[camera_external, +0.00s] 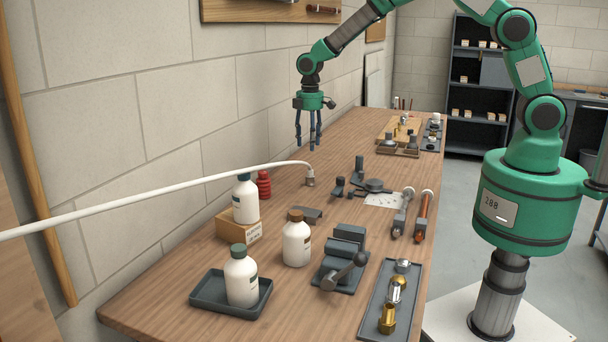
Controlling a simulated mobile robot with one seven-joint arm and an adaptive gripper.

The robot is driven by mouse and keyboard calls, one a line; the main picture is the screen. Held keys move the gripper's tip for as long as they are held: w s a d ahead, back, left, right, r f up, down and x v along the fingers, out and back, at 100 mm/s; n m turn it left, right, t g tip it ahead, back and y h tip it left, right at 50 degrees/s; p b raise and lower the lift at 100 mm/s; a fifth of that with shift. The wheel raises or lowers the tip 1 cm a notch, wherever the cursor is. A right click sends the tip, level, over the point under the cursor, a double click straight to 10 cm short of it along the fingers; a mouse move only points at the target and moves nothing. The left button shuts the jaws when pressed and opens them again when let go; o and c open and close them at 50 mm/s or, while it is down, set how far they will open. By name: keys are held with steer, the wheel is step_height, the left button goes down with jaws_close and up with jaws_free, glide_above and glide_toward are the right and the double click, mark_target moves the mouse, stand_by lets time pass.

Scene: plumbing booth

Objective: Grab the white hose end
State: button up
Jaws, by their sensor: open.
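The white hose (165,190) runs in from the left edge and arches over the left part of the workbench. Its end, with a grey metal fitting (310,178), points down just above or on the bench; I cannot tell which. My gripper (308,145) points down above and behind the hose end, beside the wall. Its dark blue fingers are apart and hold nothing. In the picture, the fingertips are a short way above the hose end.
White bottles (296,240), a grey tray (262,305), a vise (342,262) and a red ribbed object (263,185) stand on the near bench (150,300). A fittings tray (368,325) and wrenches (402,215) lie along the right edge.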

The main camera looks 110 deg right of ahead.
glide_above(310, 175)
steer(key=d, duration=0.1)
step_height(310, 175, down, 8)
steer(key=shift+s+d+r, duration=0.1)
steer(key=shift+s+r, duration=0.05)
steer(key=shift+s+f+b, duration=0.1)
steer(key=shift+f+b, duration=0.35)
steer(key=shift+f, duration=2.15)
jaws_close()
